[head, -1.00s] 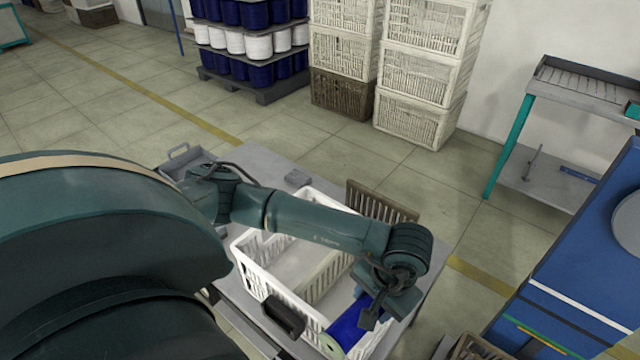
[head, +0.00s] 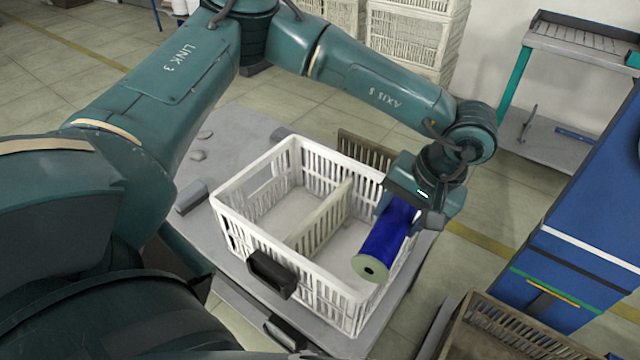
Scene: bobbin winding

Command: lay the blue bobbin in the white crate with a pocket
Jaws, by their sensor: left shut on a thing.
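The white crate (head: 235,226) stands on a grey table, with a divider (head: 322,217) splitting it into two compartments. A black pocket (head: 271,275) sits on its near wall. The blue bobbin (head: 388,238), with a pale green end disc, is tilted, its near end lower in the picture. My left gripper (head: 408,203) is shut on its far end. The bobbin shows over the right compartment, close to the right wall; I cannot tell whether it touches the crate. The gripper hides its far end. My right gripper is not in view.
A brown slatted crate (head: 366,150) stands behind the white crate, and another brown crate (head: 490,325) is at the lower right. The grey table (head: 225,150) has a few small things left of the crate. A blue machine (head: 590,240) stands at the right.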

